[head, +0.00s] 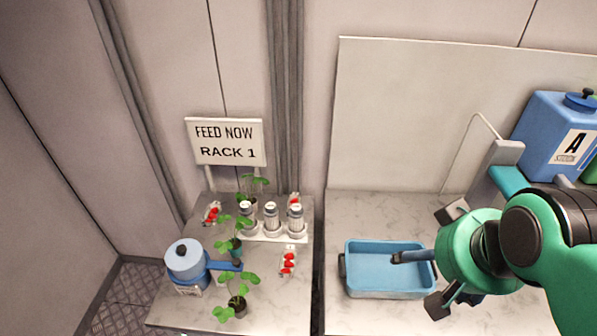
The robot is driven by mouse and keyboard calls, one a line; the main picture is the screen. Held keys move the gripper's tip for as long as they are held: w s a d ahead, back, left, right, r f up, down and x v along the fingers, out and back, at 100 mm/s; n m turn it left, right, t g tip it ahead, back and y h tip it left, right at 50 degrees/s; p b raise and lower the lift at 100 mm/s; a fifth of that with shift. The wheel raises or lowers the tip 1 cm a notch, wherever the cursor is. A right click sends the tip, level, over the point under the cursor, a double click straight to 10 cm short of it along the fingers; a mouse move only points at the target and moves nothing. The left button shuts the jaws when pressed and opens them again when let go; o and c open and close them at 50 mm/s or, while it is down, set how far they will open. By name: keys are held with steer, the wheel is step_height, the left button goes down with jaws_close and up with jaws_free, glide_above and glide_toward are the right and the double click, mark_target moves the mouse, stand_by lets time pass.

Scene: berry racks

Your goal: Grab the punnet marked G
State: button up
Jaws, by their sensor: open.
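Three small punnets of red berries stand on the left table: one at the back left (212,214), one at the back right behind the white bottles (294,199), partly hidden, and one at the front right (288,263). The letters on them are too small to read, so I cannot tell which is marked G. My gripper (441,258) is at the right, over the right table beside the blue tray, far from the punnets. Its jaws are open and I see nothing between them.
A blue watering can (187,262), potted seedlings (237,305) and several bottles (271,219) crowd the left table. A sign (226,142) reads FEED NOW RACK 1. The blue tray (372,293) is on the right table. A blue container marked A (547,125) stands behind my arm. A narrow gap separates the tables.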

steer(key=w+a+r+g+p, duration=0.1)
steer(key=w+a+r, duration=0.1)
steer(key=w, duration=0.6)
steer(key=w+a+r+p, duration=0.1)
steer(key=w+a+r, duration=0.15)
steer(key=w, duration=0.65)
steer(key=w+a+f+g+p, duration=0.1)
steer(key=w+a+f, duration=0.15)
steer(key=w, duration=0.65)
steer(key=w+a+f+g+p, duration=0.1)
steer(key=w+a+f, duration=0.15)
steer(key=w, duration=0.55)
steer(key=w+a+f+g+p, duration=0.1)
steer(key=w+a+f, duration=0.4)
steer(key=w+f, duration=0.15)
steer(key=w+a+f+p, duration=0.1)
steer(key=w+a+f, duration=0.45)
steer(key=w, duration=0.25)
steer(key=w+a+f, duration=0.2)
steer(key=f, duration=0.5)
steer(key=w+a+f+g+p, duration=0.1)
steer(key=w+a+f, duration=0.1)
steer(key=f, duration=0.4)
steer(key=w+a+f, duration=0.3)
steer(key=a+f, duration=0.1)
steer(key=f, duration=0.3)
steer(key=shift+f+m+g, duration=0.3)
steer(key=shift+d, duration=0.1)
